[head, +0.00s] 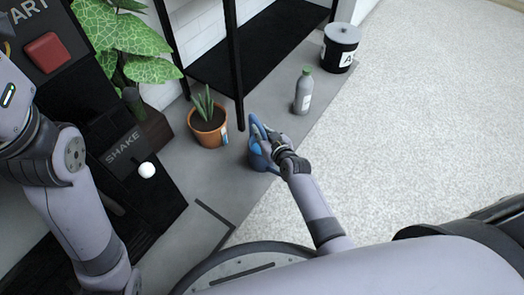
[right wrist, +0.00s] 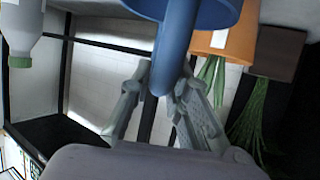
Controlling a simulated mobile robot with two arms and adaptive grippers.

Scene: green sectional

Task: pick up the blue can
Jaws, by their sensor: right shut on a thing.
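The blue can (head: 257,158), which looks like a watering can, is in the middle of the head view, beside a plant pot. My right gripper (head: 280,150) is at the can and covers part of it. In the right wrist view, the can's curved blue handle (right wrist: 177,45) passes between the fingers of my right gripper (right wrist: 163,88), which is shut on it. The can's body shows only partly at the top edge there. I cannot tell whether the can touches the floor. My left arm shows at the left of the head view, but its gripper is out of view.
A terracotta pot (head: 208,131) with a plant stands left of the can. A grey bottle with a green cap (head: 303,92) and a dark lidded bin (head: 340,48) stand farther back. A black shelf (head: 235,70) is behind. Pale carpet (head: 430,120) to the right is clear.

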